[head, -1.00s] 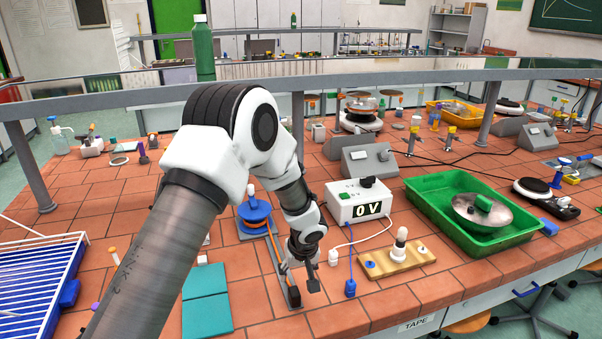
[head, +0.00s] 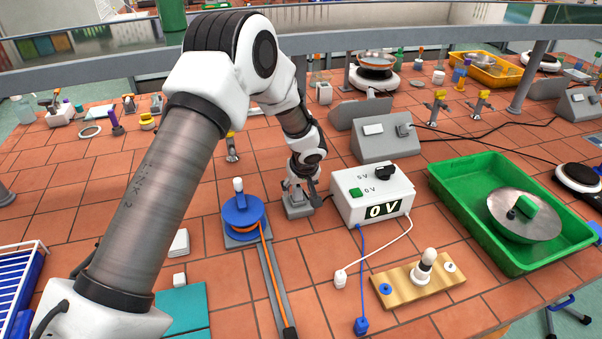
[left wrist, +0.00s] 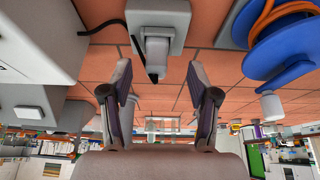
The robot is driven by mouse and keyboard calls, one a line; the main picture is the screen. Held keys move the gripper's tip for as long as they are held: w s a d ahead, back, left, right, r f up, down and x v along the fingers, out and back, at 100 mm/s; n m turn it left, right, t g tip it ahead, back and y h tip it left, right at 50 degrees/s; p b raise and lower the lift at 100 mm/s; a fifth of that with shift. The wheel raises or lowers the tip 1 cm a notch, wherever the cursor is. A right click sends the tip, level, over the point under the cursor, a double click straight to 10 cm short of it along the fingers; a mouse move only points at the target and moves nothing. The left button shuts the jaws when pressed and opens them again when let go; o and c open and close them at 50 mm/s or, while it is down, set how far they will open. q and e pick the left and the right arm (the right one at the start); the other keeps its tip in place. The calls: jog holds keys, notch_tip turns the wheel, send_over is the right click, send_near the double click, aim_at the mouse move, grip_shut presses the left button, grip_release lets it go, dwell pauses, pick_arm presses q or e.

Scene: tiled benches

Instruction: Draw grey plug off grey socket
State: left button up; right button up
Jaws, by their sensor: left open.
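The grey socket (head: 298,211) is a small block on the tiled bench, left of the white power supply. It also shows at the top of the left wrist view (left wrist: 174,18). The grey plug (left wrist: 157,48) sits at the socket there, with a short dark lead at its end. In the head view my gripper mostly hides the plug. My left gripper (head: 301,190) is just above the socket, pointing down. In the left wrist view its two fingers (left wrist: 158,72) are apart, one on each side of the plug, with gaps visible. My right gripper is not in view.
The white power supply (head: 352,205) reading 0 V stands close on the right. A blue reel (head: 240,222) with orange cord stands close on the left. A lamp board (head: 405,290) and a green tray (head: 455,185) are further right. Bare tiles lie in front of the socket.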

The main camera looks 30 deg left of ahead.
aim_at(299, 188)
pick_arm(q)
jog(key=x, duration=0.2)
jog(key=w+x, duration=0.1)
jog(key=x, duration=0.1)
jog(key=shift+a+f+p, duration=0.2)
jog(key=shift+a+p, duration=0.05)
jog(key=shift+p, duration=0.15)
jog(key=shift+s+d+r, duration=0.1)
jog(key=shift+d+r, duration=0.05)
jog(key=shift+s+d+r, duration=0.1)
jog(key=shift+s+r, duration=0.05)
jog(key=shift+c, duration=1)
grip_shut()
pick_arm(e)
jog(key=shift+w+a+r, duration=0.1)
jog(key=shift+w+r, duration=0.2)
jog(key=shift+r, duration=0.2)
pick_arm(q)
jog(key=shift+r, duration=0.3)
jog(key=shift+r+p, duration=0.35)
jog(key=shift+r, duration=0.45)
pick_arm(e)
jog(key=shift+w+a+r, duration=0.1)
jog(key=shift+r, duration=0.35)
